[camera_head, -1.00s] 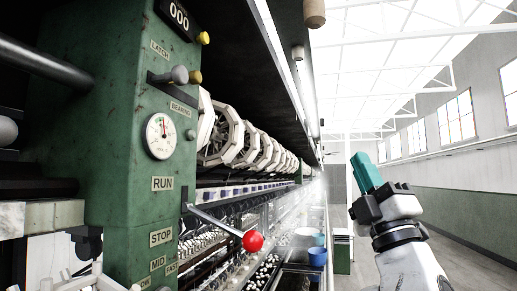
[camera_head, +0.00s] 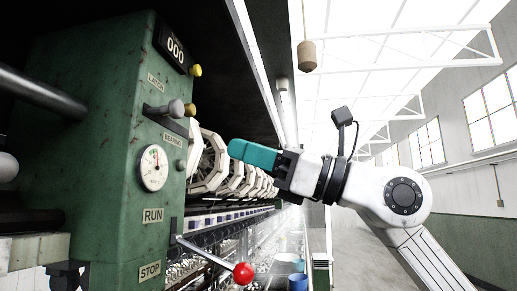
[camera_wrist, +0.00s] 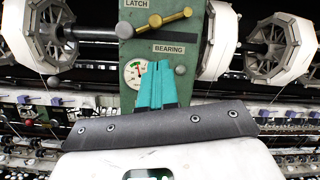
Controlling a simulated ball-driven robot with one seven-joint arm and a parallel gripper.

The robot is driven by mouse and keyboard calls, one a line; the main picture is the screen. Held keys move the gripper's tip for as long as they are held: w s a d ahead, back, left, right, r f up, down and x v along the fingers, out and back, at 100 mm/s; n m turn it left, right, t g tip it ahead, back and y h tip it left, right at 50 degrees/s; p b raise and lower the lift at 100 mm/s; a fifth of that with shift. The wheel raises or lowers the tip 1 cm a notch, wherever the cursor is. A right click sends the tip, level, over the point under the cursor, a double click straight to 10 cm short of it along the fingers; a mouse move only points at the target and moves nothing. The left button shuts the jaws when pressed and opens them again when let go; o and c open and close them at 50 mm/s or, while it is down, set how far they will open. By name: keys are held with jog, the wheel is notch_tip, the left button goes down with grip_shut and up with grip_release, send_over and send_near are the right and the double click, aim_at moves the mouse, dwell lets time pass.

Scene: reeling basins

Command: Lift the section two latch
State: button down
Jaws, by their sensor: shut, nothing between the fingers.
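A green machine post carries a LATCH label (camera_head: 157,85). Below it, a lever with a dull grey knob (camera_head: 176,108) and a brass knob (camera_head: 190,110) sticks out. In the wrist view the LATCH label (camera_wrist: 134,3) is at the top edge, with a brass-coloured lever (camera_wrist: 170,18) just below it. No section number is readable there. My gripper (camera_head: 238,149) has teal fingers shut together, empty, pointing left toward the machine. In the wrist view its fingertips (camera_wrist: 155,76) overlap the post in the picture, beside the gauge and below the lever; I cannot tell whether they touch.
A round gauge (camera_head: 153,167), a BEARING label (camera_wrist: 175,49) and RUN and STOP labels are on green posts. A red-knobbed lever (camera_head: 243,273) sticks out low. White octagonal reels (camera_head: 207,160) line the machine. A wooden weight (camera_head: 307,55) hangs above. The aisle at right is open.

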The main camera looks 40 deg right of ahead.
aim_at(194, 114)
jog(key=p+x, duration=0.4)
jog(key=x, duration=0.6)
jog(key=shift+r, duration=0.2)
jog(key=shift+s+a+r, duration=0.1)
jog(key=shift+r, duration=0.3)
dwell(0.4)
jog(key=shift+s+a+r+p, duration=0.15)
jog(key=shift+r+p, duration=0.45)
jog(key=shift+r, duration=0.25)
jog(key=shift+r, duration=0.1)
